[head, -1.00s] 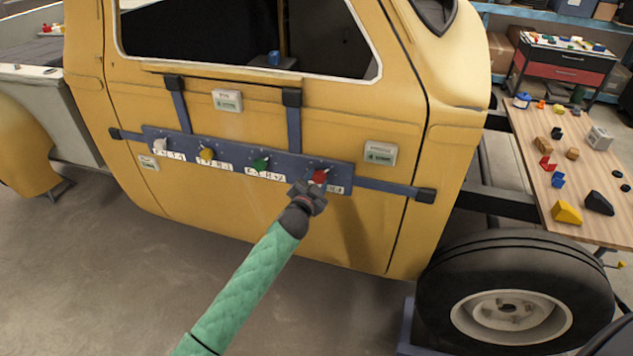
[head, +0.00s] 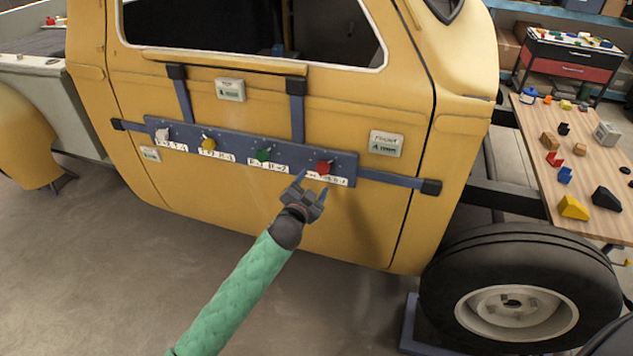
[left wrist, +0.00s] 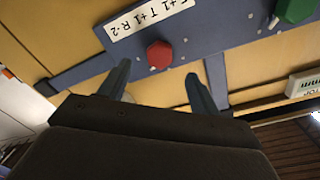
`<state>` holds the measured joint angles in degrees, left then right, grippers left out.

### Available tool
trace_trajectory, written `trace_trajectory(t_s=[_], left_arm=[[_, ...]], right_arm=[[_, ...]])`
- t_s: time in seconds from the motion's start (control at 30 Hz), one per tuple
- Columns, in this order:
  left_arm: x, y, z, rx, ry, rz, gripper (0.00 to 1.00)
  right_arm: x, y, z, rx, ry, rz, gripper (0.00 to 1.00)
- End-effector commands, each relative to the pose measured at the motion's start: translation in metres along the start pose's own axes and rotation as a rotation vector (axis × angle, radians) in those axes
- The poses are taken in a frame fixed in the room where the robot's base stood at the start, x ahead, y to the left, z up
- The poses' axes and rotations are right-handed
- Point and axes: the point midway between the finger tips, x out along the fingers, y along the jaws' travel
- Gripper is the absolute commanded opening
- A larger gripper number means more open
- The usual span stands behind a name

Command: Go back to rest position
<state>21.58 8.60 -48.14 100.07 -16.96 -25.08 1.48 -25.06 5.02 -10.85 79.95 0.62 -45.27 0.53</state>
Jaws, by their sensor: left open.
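My left gripper (head: 312,188) is open and empty, just below and in front of the red knob (head: 324,167) at the right end of a blue panel (head: 235,147) on the yellow truck door. In the left wrist view, its two fingers (left wrist: 160,80) are spread apart, with the red knob (left wrist: 160,54) beyond them and a green knob (left wrist: 297,10) at upper right. The fingers appear clear of the knob. My right gripper is not in view.
The panel also carries white (head: 162,135), yellow (head: 208,144) and green (head: 263,155) knobs. Straps hold it to the door (head: 250,205). A wheel (head: 520,300) and a wooden table (head: 545,160) with colored blocks stand at right. The floor (head: 120,260) at lower left is clear.

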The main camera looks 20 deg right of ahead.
Motion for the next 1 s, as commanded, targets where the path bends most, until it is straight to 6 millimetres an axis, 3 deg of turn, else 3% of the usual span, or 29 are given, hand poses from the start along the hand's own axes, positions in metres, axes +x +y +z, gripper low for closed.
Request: trace_trajectory(t_s=[0.2,0.77,0.87,1.0], left_arm=[[-0.013,0.000,0.000,0.000,0.000,0.000,0.63],[-0.013,0.000,0.004,0.000,-0.021,0.000,0.63],[-0.012,0.004,0.021,-0.022,-0.087,0.015,0.63],[-0.006,-0.010,0.075,-0.076,-0.228,0.013,0.63]], right_arm=[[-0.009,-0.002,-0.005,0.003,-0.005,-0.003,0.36],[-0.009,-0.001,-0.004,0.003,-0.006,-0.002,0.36],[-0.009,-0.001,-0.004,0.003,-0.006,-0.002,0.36],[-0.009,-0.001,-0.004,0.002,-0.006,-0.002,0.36]])
